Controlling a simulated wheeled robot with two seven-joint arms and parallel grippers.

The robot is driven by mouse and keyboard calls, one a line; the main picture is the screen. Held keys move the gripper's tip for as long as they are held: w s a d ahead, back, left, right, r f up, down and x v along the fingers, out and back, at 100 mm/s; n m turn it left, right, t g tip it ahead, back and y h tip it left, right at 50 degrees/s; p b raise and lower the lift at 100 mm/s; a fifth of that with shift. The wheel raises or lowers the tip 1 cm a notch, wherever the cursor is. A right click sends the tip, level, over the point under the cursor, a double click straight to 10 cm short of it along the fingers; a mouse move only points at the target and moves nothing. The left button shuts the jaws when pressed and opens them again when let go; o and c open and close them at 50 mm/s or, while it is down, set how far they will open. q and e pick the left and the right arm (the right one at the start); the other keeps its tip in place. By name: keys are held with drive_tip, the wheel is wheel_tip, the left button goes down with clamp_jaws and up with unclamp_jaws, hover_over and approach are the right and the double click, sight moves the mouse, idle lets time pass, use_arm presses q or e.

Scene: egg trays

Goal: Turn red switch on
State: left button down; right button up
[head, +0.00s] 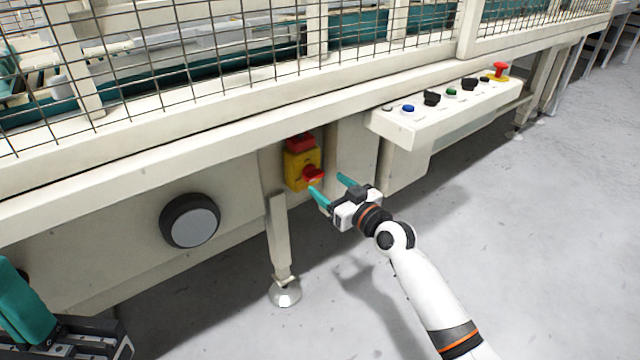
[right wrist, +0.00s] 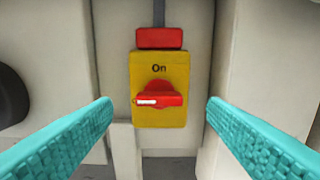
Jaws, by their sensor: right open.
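The red switch (head: 313,174) is a rotary knob on a yellow box (head: 293,172) under the machine's beam. In the right wrist view the red switch (right wrist: 163,97) has its handle lying horizontally, with a white mark at its left end. The word "On" is printed above it on the yellow plate (right wrist: 158,118). My right gripper (head: 328,184) is open and empty in front of the box, its teal fingers either side of the knob in the wrist view and apart from it. My left gripper (head: 30,310) is partly in view at the lower left; its opening cannot be told.
A control panel (head: 450,118) with several buttons and a red emergency knob (head: 499,71) projects to the right. A round black-and-grey dial (head: 190,221) is on the left panel. A support leg (head: 279,240) stands below the box. Grey floor is clear at the right.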

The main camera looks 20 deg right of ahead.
sight(317, 176)
drive_tip(key=shift+b+x, duration=0.5)
drive_tip(key=shift+x, duration=1.5)
drive_tip(key=shift+c, duration=0.6)
drive_tip(key=c, duration=0.9)
